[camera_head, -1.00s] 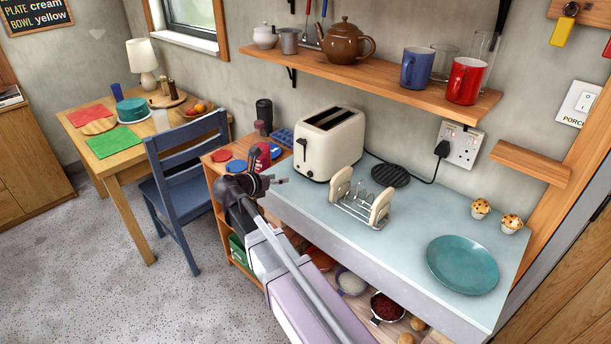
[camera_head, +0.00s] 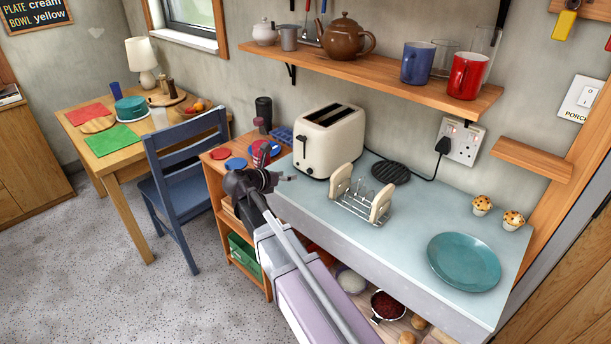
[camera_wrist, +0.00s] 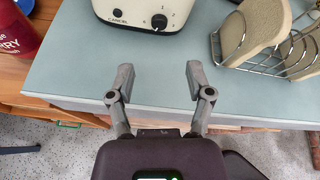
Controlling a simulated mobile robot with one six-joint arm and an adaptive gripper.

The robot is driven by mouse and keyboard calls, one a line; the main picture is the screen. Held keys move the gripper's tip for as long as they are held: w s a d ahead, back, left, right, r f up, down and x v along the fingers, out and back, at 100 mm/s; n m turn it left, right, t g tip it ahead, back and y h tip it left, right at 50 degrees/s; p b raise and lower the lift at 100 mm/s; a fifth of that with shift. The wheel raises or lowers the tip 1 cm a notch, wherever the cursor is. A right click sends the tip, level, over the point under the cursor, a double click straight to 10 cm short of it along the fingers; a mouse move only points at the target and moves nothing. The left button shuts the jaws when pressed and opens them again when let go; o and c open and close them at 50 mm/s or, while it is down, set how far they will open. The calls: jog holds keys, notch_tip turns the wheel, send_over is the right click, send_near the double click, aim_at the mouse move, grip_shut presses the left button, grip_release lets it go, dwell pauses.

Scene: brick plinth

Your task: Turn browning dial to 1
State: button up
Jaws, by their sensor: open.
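The cream toaster (camera_head: 329,142) stands on the blue-grey counter, with two dark slots on top. In the wrist view, the lower front of the toaster (camera_wrist: 118,10) shows a CANCEL label and the round black browning dial (camera_wrist: 159,21), with numbers around it. The dial's exact setting is too small to read surely. My gripper (camera_wrist: 158,80) is open and empty, its two fingers spread over the counter's front edge, pointing at the dial and apart from it. In the head view my gripper (camera_head: 283,177) is in front of the toaster, at the counter's left front corner.
A black round trivet (camera_head: 391,173), teal plate (camera_head: 463,262) and two muffins lie farther right. A red container (camera_wrist: 18,32) is at left. A shelf (camera_head: 400,77) with mugs and a teapot hangs above.

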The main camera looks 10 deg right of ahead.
aim_at(309, 172)
jog(key=b+x, duration=0.3)
jog(key=x, duration=0.7)
jog(key=shift+a, duration=0.1)
grip_shut()
jog(key=shift+a, duration=0.1)
